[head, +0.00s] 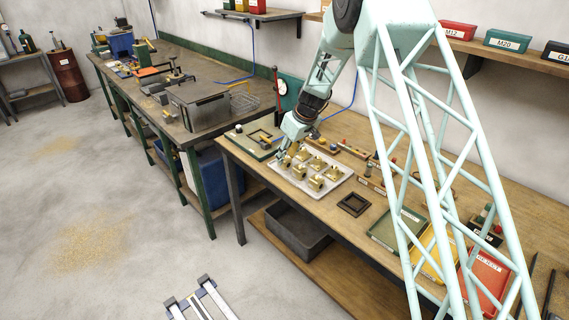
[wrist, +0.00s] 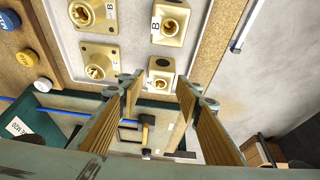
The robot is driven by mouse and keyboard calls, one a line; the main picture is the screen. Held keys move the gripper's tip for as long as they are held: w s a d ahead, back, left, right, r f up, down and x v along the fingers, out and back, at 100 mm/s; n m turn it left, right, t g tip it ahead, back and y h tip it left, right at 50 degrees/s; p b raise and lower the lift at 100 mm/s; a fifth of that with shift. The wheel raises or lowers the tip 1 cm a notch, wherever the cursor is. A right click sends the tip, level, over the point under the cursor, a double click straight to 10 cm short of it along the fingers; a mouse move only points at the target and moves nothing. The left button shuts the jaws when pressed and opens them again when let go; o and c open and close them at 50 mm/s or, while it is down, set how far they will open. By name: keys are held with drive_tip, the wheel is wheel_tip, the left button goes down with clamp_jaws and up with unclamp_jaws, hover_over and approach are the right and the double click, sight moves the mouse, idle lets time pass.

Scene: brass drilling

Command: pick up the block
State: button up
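Several brass blocks with round sockets sit on a pale tray (head: 346,167); the tray also shows in the wrist view (wrist: 65,40). The nearest brass block (wrist: 160,74), beside a letter A, appears just beyond my fingertips in the wrist view. Another brass block (wrist: 98,62) is left of it, and one beside a letter B (wrist: 170,22) is farther up. My gripper (wrist: 158,90) is open, with ribbed brass-coloured pads and nothing between them. In the head view my gripper (head: 284,157) is at the tray's left end, where its fingers are small and hard to make out.
A green tray (head: 241,135) with a dark frame lies left of the pale tray. Blue and yellow knobs (wrist: 28,54) stand beside the pale tray. A dark square frame (head: 354,204) and coloured trays (head: 398,231) lie right on the bench. Open floor (head: 150,190) lies in front.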

drive_tip(key=shift+x, duration=1.45)
drive_tip(key=shift+c, duration=0.5)
drive_tip(key=c, duration=0.8)
